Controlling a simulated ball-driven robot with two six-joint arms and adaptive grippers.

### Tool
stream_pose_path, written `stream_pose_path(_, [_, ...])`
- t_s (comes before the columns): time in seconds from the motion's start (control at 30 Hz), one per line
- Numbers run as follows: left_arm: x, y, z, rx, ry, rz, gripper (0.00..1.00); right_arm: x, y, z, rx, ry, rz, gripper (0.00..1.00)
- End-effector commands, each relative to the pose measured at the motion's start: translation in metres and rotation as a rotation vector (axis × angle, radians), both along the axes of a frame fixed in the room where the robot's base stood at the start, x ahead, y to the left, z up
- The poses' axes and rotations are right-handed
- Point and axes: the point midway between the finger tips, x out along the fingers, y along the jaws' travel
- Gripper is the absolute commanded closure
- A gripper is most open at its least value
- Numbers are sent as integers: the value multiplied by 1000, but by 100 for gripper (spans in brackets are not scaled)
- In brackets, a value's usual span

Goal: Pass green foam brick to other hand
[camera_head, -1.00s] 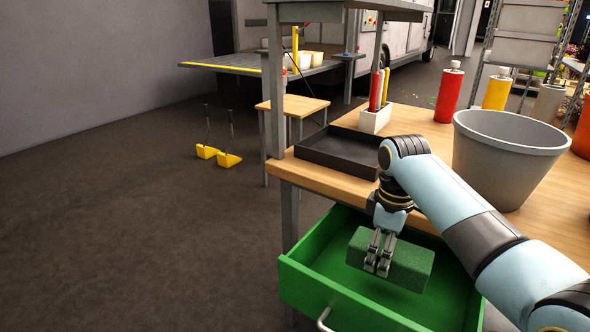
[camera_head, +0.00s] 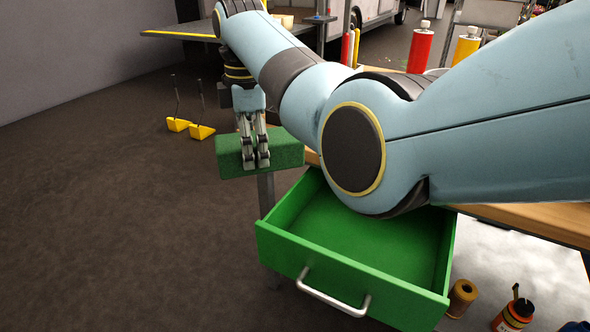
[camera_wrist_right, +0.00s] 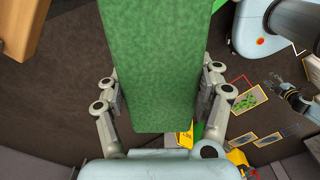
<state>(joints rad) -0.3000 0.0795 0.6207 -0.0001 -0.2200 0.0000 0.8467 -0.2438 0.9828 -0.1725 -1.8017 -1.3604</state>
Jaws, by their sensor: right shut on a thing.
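The green foam brick (camera_head: 285,150) is held by my right gripper (camera_head: 254,163) in the air, left of the open green drawer. In the right wrist view the brick (camera_wrist_right: 158,65) fills the space between the two fingers, which press on its sides. My left gripper does not show in the head view. A small dark jointed part at the right of the wrist view looks like my left gripper (camera_wrist_right: 287,95), apart from the brick; its fingers are too small to read.
The green drawer (camera_head: 370,287) stands open and its visible floor is bare. My right arm hides much of the wooden workbench (camera_head: 545,218). Bottles (camera_head: 513,316) stand below at the right. Yellow-footed items (camera_head: 190,128) stand on the floor at left.

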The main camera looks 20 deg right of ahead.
Motion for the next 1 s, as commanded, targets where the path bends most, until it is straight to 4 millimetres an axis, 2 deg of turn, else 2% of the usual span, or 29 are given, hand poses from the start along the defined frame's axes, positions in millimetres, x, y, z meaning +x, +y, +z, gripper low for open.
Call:
stream_pose_path(0.1, [0,0,0,0,0,0,60,16,29,23,-1,-2,111,55])
stream_pose_path(0.2, [0,0,0,0,0,0,60,25,47,35,-1,-1,183,55])
stream_pose_path(0.4, [0,0,0,0,0,0,60,34,63,46,-2,0,250,55])
stream_pose_path(0.67, [-2,2,0,4,8,-23,27,36,67,49,0,0,268,55])
stream_pose_path(0.8, [-20,-3,0,-16,116,-114,9,36,67,49,0,0,267,55])
stream_pose_path(0.87, [-27,-11,3,-61,191,-154,6,36,67,49,0,0,267,55])
stream_pose_path(0.93, [-2,-29,10,-155,237,-202,6,36,67,49,0,0,267,55])
stream_pose_path(1.0, [41,-49,20,-261,238,-255,6,36,67,49,0,0,267,55])
